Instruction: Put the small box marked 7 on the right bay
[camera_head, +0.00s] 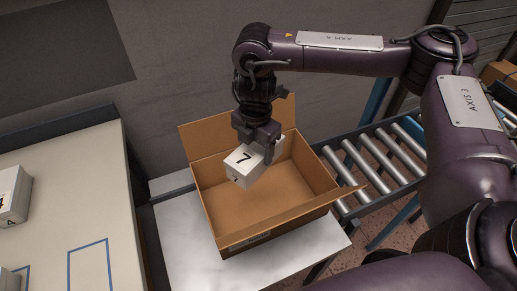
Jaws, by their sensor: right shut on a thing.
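The small white box marked 7 (242,165) is in the head view, tilted, over the inside of an open cardboard carton (285,226). My right gripper (262,150) is shut on this box from above. Whether the box touches the carton floor cannot be told; it appears held above it. My left gripper is not in view. No bay marked as the right bay can be made out; a blue-outlined rectangle (90,266) lies on the pale table at the left.
The carton stands on a white stand (180,248) with its flaps open. A roller conveyor (372,160) runs behind it to the right. Another white box (12,196) sits on the pale table (75,190) at the left edge. Much of that table is clear.

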